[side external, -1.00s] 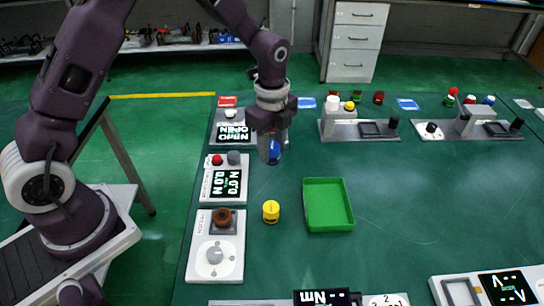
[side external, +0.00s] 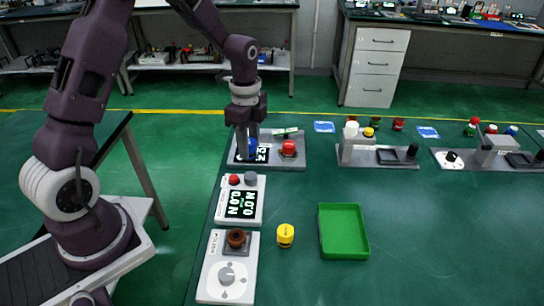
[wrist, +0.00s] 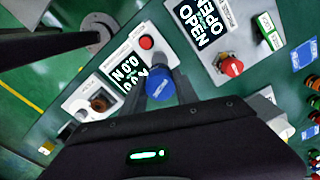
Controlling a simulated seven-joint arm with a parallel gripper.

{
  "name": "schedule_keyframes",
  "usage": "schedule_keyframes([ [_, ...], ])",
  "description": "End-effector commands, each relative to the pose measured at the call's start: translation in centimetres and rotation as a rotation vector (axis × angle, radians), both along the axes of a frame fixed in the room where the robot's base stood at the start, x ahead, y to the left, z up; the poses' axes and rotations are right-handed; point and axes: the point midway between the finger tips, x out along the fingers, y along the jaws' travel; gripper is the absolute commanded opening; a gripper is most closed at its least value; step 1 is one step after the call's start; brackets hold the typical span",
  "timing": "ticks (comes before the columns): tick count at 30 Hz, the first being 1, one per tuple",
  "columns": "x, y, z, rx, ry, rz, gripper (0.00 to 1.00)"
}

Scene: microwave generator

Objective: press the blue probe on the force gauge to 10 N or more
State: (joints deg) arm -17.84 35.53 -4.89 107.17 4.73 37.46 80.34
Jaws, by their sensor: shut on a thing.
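The force gauge (side external: 239,205) is a white box with a dark display reading 0.0 N, a red button and a grey round pad. It also shows in the wrist view (wrist: 105,90). My gripper (side external: 247,152) is shut on the blue probe (side external: 253,146) and holds it upright. In the side view they appear above and beyond the gauge, in front of another panel. In the wrist view the blue probe (wrist: 160,89) sits between the fingers, beside the gauge display. The grey pad is not clearly seen there. No contact with the gauge shows.
Behind the gauge stands a panel (side external: 310,163) with an OPEN display and red knob (side external: 288,148). A dial box (side external: 228,280) is in front. A yellow cylinder (side external: 286,235) and green tray (side external: 343,231) are to the right. The table is clear between them.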

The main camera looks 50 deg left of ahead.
Motion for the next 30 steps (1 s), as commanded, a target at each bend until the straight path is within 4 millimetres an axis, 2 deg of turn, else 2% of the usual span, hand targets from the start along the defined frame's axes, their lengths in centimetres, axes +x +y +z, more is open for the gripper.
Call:
schedule_keyframes([
  [15, -0.1, 0.2, -5.5, 0.000, 0.001, 0.008, 0.00],
  [30, -0.1, 0.2, -5.8, 0.000, 0.000, 0.008, 0.00],
])
